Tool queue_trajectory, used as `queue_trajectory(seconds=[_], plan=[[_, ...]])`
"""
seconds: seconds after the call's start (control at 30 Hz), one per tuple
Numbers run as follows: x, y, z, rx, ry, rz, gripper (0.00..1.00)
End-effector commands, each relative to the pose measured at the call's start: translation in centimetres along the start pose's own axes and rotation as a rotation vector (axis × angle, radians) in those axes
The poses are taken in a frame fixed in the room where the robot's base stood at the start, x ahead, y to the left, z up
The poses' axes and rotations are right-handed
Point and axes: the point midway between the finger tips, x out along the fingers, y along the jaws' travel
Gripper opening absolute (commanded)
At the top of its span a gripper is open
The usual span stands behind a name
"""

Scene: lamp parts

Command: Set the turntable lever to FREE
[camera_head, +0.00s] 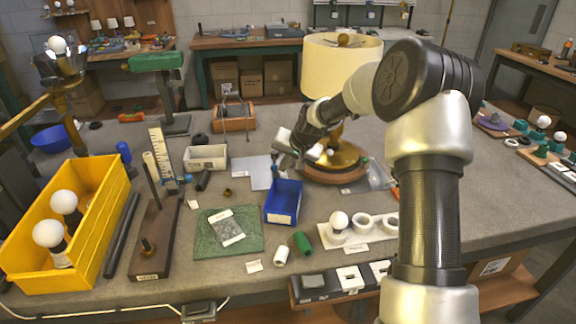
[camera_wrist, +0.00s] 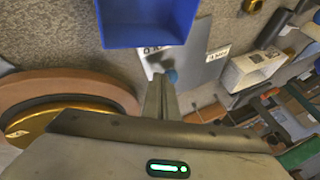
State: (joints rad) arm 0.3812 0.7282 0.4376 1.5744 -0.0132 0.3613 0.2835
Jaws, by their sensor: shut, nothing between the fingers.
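The turntable (camera_head: 322,177) is a round wooden base with a brass disc, carrying a lamp with a cream shade (camera_head: 325,70). Its rim also shows at the left of the wrist view (camera_wrist: 80,82). My gripper (camera_head: 277,163) is shut and empty, low at the turntable's left side. In the wrist view its fingers (camera_wrist: 160,88) point at a small blue-grey knob (camera_wrist: 172,75), perhaps the lever's end. The knob is just past the fingertips; contact cannot be told. Two white labels (camera_wrist: 217,53) sit on a grey plate (camera_wrist: 192,66) beside it; their words are hard to read. The lever's arm is hidden.
A blue bin (camera_head: 283,202) stands close in front of my gripper and also shows in the wrist view (camera_wrist: 148,22). A white box (camera_head: 205,158) is to the left. A green mat (camera_head: 205,240) and a bulb holder (camera_head: 345,236) lie nearer the front.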

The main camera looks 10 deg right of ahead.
Motion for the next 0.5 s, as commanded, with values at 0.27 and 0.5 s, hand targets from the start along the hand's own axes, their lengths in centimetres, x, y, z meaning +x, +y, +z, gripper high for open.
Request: queue_trajectory(seconds=[0.27,0.5], plan=[[0.7,-2.9,1.5,0.185,0.094,0.092,0.00],[1.4,-5.3,2.1,0.366,0.179,0.177,0.00]])
